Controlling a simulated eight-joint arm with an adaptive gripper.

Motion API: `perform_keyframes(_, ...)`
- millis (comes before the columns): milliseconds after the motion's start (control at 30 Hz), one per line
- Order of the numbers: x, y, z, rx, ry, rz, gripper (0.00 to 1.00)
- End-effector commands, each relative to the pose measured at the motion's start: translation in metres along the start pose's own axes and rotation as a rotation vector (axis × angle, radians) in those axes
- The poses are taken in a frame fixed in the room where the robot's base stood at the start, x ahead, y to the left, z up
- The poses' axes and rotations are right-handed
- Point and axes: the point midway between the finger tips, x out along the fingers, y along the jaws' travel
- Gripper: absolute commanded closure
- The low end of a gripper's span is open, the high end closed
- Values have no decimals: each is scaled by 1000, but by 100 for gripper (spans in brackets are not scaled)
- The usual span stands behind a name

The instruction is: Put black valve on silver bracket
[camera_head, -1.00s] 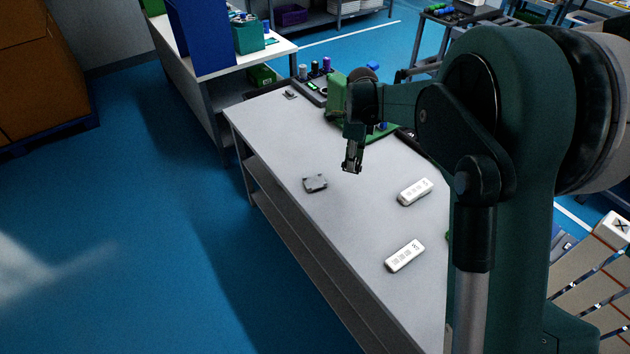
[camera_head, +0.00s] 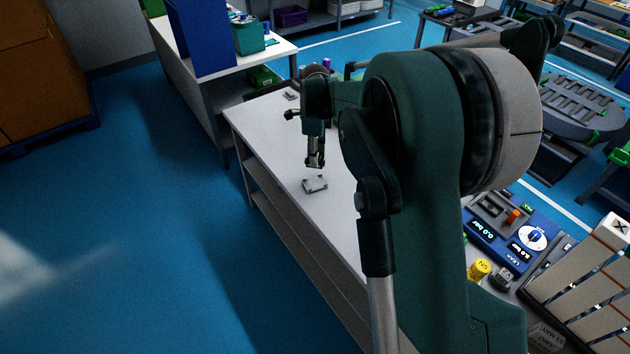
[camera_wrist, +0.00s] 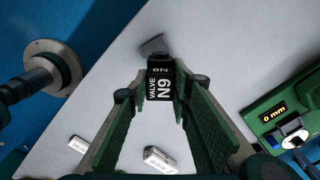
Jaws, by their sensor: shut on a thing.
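The black valve (camera_wrist: 160,82), a small dark block with a white "VALVE N9" label, is held between the fingertips of my gripper (camera_wrist: 160,92) in the wrist view. In the head view my gripper (camera_head: 315,163) is above the table, just over and behind the silver bracket. The silver bracket (camera_head: 315,185) is a small flat grey piece lying on the light table. It also shows in the wrist view (camera_wrist: 154,44), beyond the valve and partly hidden by it. The valve appears apart from the bracket.
The light table (camera_head: 262,130) is clear around the bracket. Two white labelled blocks lie on it in the wrist view, one left (camera_wrist: 79,144) and one near the middle (camera_wrist: 158,158). A green device (camera_wrist: 285,118) reading "0 mm" stands at the right.

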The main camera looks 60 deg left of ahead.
Motion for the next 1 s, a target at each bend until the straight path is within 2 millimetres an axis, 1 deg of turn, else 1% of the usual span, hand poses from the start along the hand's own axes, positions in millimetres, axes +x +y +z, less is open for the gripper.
perform_keyframes(167, 15, 0, 0, 0, 0, 0, 93)
perform_keyframes(400, 47, 0, 0, 0, 0, 0, 93)
perform_keyframes(500, 57, 0, 0, 0, 0, 0, 93)
perform_keyframes(600, 61, 0, 0, 0, 0, 0, 93)
perform_keyframes(900, 62, 0, 0, 0, 0, 0, 93)
perform_keyframes(1000, 65, 0, 0, 0, 0, 0, 93)
